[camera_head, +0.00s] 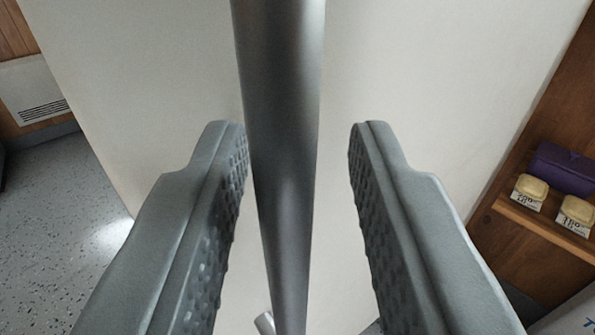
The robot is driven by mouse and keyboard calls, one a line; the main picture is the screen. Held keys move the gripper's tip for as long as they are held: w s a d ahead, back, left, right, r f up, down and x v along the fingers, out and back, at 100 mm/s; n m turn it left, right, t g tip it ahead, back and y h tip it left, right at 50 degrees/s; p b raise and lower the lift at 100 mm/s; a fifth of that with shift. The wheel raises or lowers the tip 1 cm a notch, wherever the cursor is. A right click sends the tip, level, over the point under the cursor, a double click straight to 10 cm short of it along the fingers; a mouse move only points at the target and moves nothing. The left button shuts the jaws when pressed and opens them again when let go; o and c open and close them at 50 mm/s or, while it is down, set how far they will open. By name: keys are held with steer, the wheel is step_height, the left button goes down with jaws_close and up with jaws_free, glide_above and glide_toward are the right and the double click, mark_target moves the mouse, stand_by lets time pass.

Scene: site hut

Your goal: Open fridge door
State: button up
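The white fridge door (415,70) fills the middle of the view as a flat pale panel. A grey metal bar handle (282,130) runs down in front of it, and a short mount shows near the bottom edge. My gripper (294,150) is open, with one grey textured finger on each side of the handle. The left finger is very close to the bar; whether it touches cannot be told. A clear gap shows between the bar and the right finger. The door's hinges and its opening edge cannot be made out.
At right, a wooden shelf (545,222) holds a purple item (563,168) and two small yellow-topped packs (529,193). At left are bare speckled floor (62,220) and a white vented panel (40,92) on a wooden wall.

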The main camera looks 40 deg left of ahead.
steer(key=shift+s+f, duration=0.1)
stand_by(0.4)
steer(key=v, duration=1.7)
steer(key=shift+d, duration=0.2)
